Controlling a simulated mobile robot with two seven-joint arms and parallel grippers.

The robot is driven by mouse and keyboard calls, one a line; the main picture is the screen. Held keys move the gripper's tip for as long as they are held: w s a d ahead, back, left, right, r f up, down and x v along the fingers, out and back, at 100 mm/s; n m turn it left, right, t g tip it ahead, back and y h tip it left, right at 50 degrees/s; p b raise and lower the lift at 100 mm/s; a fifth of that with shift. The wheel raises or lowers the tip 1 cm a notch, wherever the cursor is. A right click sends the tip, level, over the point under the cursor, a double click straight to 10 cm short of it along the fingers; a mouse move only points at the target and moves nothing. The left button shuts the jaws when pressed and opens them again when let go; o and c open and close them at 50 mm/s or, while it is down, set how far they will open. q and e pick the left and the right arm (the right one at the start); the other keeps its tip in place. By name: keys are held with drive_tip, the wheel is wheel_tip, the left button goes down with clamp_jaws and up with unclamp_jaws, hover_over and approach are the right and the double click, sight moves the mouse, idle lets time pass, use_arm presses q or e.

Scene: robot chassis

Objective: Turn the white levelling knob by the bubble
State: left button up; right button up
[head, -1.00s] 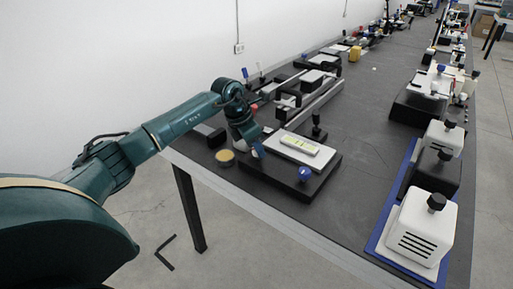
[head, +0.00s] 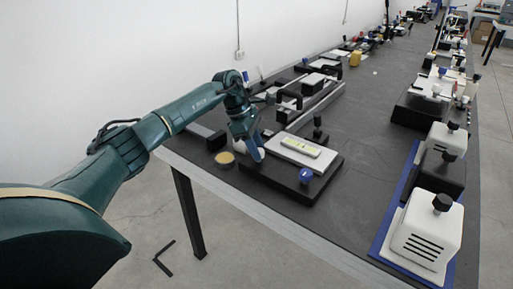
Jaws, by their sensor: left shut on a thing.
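The black base plate (head: 284,185) lies near the table's front left edge. A white block (head: 300,153) on it carries the yellow-green bubble level (head: 300,146). A blue knob (head: 306,176) stands at the plate's front right. My left gripper (head: 256,153) reaches down at the plate's left end, beside the bubble block. It is shut on the white levelling knob, which the fingers mostly hide. My right gripper is not in view.
A black upright post (head: 317,130) stands behind the bubble block. White boxes with black knobs (head: 424,238) sit on a blue mat at the right. The middle of the table is clear.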

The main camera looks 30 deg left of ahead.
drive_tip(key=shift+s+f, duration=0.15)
use_arm(q)
drive_tip(key=o, duration=1)
drive_tip(key=v, duration=1.3)
drive_tip(key=shift+r+p, duration=0.15)
drive_tip(key=shift+p, duration=0.2)
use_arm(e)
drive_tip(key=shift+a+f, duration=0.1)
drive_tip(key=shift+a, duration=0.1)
